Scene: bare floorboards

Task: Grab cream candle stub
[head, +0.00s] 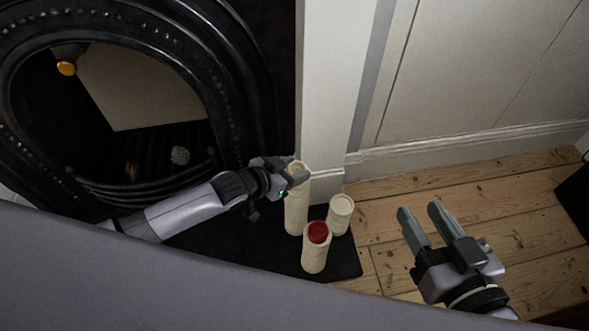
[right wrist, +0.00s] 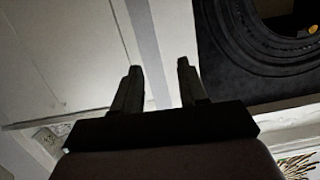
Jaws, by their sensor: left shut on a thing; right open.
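Three cream candles stand upright close together on the dark hearth slab. The tall one (head: 296,214) is at the left and rear. A shorter one with a red top (head: 314,254) is in front. A short, plain cream stub (head: 341,216) is at the right. My left gripper (head: 296,177) is shut on the upper end of the tall candle, and its fingers partly hide that end. My right gripper (head: 419,209) is open and empty, to the right of the candles over the floorboards. Its two fingers also show in the right wrist view (right wrist: 159,68), with nothing between them.
A black fireplace surround (head: 228,60) with an arched opening stands at the left. A white pilaster (head: 333,80) rises behind the candles. The hearth slab (head: 345,268) ends just right of them. Bare floorboards (head: 385,255) lie clear beyond. A dark object (head: 574,205) is at the right edge.

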